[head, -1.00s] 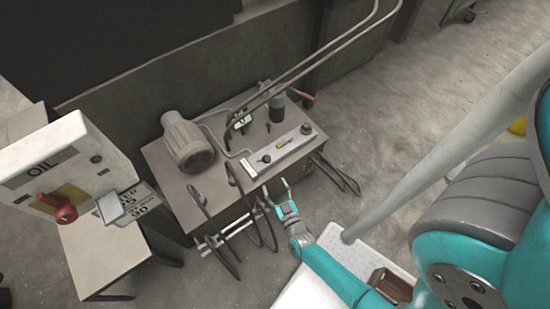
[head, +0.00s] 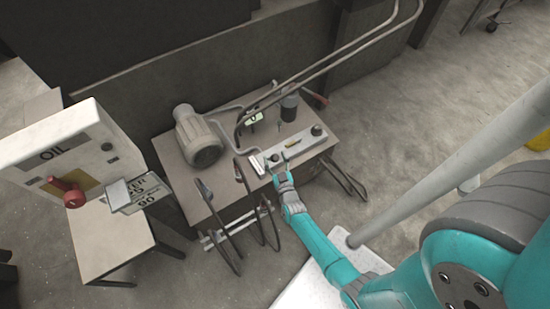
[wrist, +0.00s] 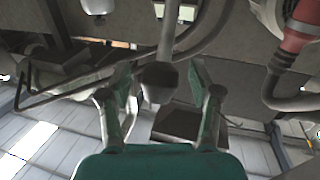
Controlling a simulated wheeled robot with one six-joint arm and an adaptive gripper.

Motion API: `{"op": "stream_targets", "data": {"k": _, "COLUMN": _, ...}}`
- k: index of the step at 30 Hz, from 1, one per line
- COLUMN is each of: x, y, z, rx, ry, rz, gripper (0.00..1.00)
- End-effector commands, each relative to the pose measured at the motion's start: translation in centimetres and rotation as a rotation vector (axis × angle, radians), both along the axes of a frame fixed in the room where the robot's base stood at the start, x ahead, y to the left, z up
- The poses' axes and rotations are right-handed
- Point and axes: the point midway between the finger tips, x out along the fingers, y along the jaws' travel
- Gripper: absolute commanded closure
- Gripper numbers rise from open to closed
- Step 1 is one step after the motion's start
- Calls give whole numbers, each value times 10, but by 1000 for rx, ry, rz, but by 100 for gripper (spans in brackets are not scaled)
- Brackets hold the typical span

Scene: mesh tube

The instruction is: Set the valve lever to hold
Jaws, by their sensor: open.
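A light grey valve panel (head: 306,140) lies along the front edge of the bench top. It has dark round knobs and a small yellow mark, and its lettering is too small to read. My gripper (head: 277,164) is open at the panel's near edge, close to the knob at its left part (head: 274,158). In the wrist view, a rod ending in a dark knob, which looks like the lever (wrist: 160,76), shows between my two spread green fingers. I see a gap on both sides, so the fingers are not closed on it. Its depth relative to the fingertips is unclear.
The bench (head: 172,150) carries a grey motor (head: 198,140), a dark cylinder (head: 289,108) and pipes. Black hoses (head: 243,180) hang at its front, left of my arm. A white OIL cabinet (head: 60,135) with a red handle (head: 72,197) stands left. Floor is open at right.

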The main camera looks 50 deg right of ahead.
Motion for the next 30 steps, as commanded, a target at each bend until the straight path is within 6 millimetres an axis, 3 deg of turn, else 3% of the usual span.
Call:
{"op": "stream_targets", "data": {"k": 11, "x": 4, "y": -3, "z": 0, "rx": 1, "ry": 2, "rz": 0, "gripper": 37}}
{"op": "stream_targets", "data": {"k": 18, "x": 4, "y": -3, "z": 0, "rx": 1, "ry": 1, "rz": 0, "gripper": 97}}
{"op": "stream_targets", "data": {"k": 30, "x": 9, "y": -4, "z": 3, "rx": 0, "ry": 0, "rz": 1, "gripper": 100}}
